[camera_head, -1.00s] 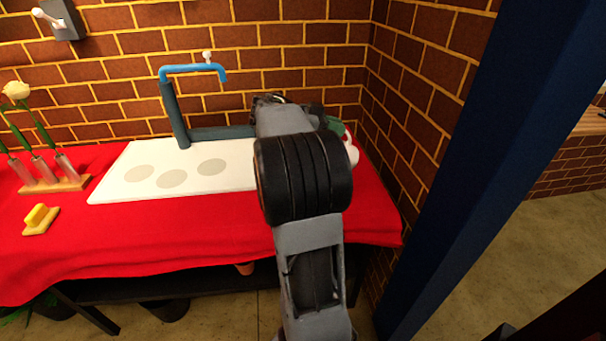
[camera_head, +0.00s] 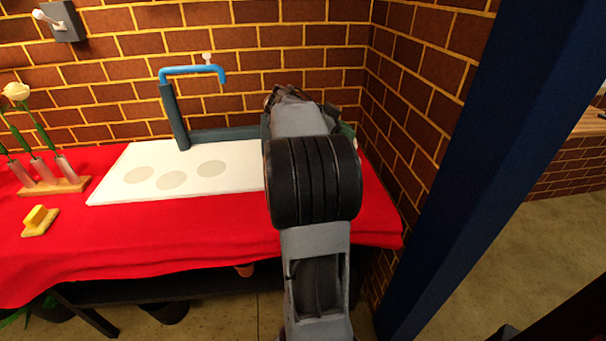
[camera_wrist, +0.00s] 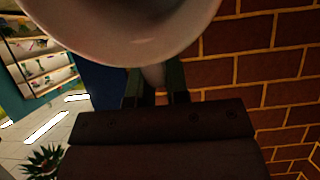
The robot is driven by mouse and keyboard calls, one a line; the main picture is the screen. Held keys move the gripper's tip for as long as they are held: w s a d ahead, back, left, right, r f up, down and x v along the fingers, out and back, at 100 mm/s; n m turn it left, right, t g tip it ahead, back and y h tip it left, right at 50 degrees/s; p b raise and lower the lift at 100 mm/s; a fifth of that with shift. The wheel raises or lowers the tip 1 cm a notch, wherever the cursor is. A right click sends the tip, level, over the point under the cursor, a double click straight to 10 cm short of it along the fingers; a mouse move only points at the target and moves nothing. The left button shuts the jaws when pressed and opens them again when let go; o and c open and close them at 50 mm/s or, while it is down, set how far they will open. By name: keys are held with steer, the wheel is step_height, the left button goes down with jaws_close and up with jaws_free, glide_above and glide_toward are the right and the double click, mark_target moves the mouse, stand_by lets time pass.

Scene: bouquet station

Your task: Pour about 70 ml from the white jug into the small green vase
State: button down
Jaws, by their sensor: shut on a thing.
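The white jug (camera_wrist: 130,28) fills the top of the wrist view, close to the camera. Its handle (camera_wrist: 153,75) sits between the two fingers of my gripper (camera_wrist: 157,88), which is shut on it. In the head view my arm hides the jug and most of my gripper. A small green patch (camera_head: 347,130) shows just right of my arm near the back wall. I cannot tell whether it is the small green vase. The jug's contents and any stream are not visible.
A white board (camera_head: 225,180) with grey discs lies on the red cloth (camera_head: 180,235). A blue tap (camera_head: 195,68) stands behind it. A flower rack (camera_head: 55,186) and a yellow block (camera_head: 39,220) are at left. The brick wall (camera_head: 420,100) is close on the right.

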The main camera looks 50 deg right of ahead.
steer(key=shift+s+d+f+t+y, duration=0.35)
steer(key=shift+d+f+t+y, duration=0.2)
steer(key=shift+f+y, duration=0.15)
steer(key=shift+s+d+f+t+y, duration=0.4)
steer(key=shift+f+t+y, duration=0.2)
steer(key=shift+f, duration=0.2)
stand_by(0.7)
